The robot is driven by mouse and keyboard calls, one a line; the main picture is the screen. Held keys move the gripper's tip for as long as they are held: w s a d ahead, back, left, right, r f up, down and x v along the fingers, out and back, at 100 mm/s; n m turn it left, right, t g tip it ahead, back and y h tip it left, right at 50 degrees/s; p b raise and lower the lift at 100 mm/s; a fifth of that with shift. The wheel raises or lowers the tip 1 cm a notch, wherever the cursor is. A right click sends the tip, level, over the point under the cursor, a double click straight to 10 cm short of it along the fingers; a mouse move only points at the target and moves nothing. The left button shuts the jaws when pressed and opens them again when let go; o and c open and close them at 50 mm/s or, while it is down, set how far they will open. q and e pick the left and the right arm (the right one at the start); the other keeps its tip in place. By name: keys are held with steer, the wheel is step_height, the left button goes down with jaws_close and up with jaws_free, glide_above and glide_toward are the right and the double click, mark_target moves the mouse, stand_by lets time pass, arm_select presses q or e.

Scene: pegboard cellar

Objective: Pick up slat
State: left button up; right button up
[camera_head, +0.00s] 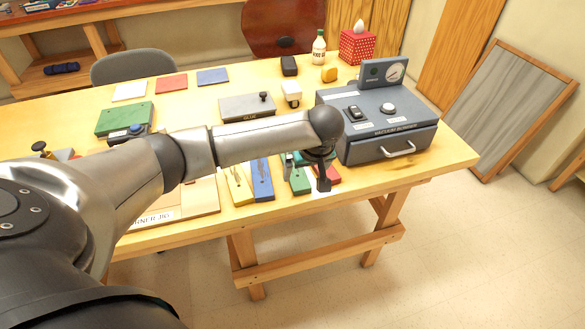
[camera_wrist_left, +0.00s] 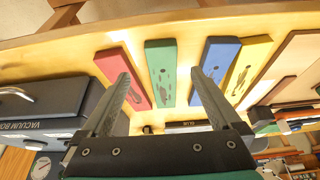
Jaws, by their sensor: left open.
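Slats lie side by side near the front edge of the table: a yellow slat (camera_head: 238,185), a blue slat (camera_head: 262,180), a green slat (camera_head: 299,182) and a red slat (camera_head: 332,174). In the left wrist view the red slat (camera_wrist_left: 115,62), green slat (camera_wrist_left: 161,72), blue slat (camera_wrist_left: 217,62) and yellow slat (camera_wrist_left: 249,68) all show. My left gripper (camera_head: 322,182) is over the green and red slats and partly hides them. In the left wrist view its fingers (camera_wrist_left: 160,78) are open, with the green slat between them in the picture. Nothing is held. My right gripper is not in view.
A grey vacuum box (camera_head: 385,130) with a gauge stands right of the slats. A wooden corner jig board (camera_head: 190,210) lies left of them. A glue plate (camera_head: 240,107), a white bottle (camera_head: 319,48) and colored sheets are farther back. The table (camera_head: 440,160) ends just before the slats.

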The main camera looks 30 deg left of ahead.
mark_target(300, 181)
arm_select(q)
steer(key=shift+b+x, duration=0.85)
steer(key=shift+x, duration=2.25)
steer(key=shift+s+a, duration=0.1)
steer(key=shift+a, duration=0.05)
steer(key=c, duration=1.5)
steer(key=shift+r, duration=0.15)
